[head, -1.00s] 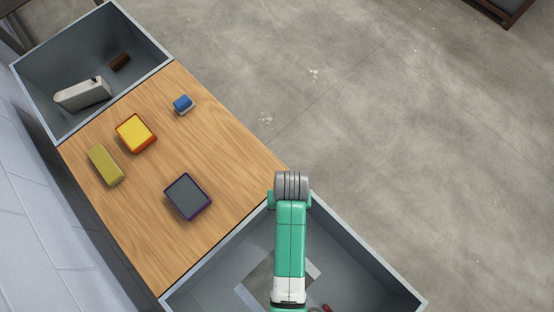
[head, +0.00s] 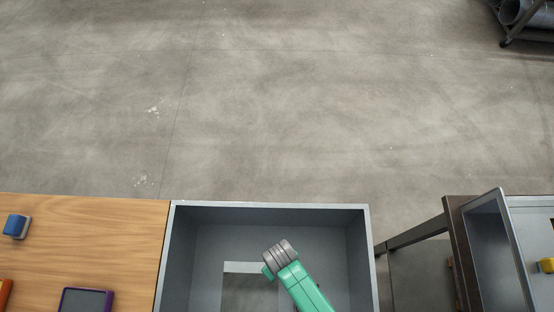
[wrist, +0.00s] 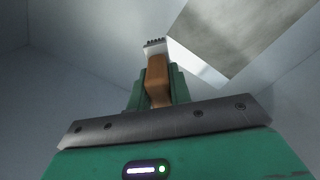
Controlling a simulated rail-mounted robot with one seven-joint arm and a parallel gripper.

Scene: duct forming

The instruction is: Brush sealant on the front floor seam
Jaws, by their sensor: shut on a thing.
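My gripper (wrist: 157,88) is shut on a brush (wrist: 156,72) with an orange-brown handle and dark bristles in a pale band. The brush points away from the wrist, inside a grey open-topped duct box. In the head view the duct (head: 271,206) sits at bottom centre, with my arm reaching into it; the gripper and brush are hidden there. A darker rectangular area with pale strips (head: 243,267) along its edges shows on the duct floor. In the wrist view a pale strip (wrist: 196,62) lies just right of the bristles; contact cannot be told.
A wooden table (head: 110,235) adjoins the duct on the left, with a blue block (head: 16,226) and a purple-rimmed dark pad (head: 86,301). Right of the duct, past a gap, stands a dark-framed bench with a grey upright panel (head: 497,250) and a yellow item (head: 546,265).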

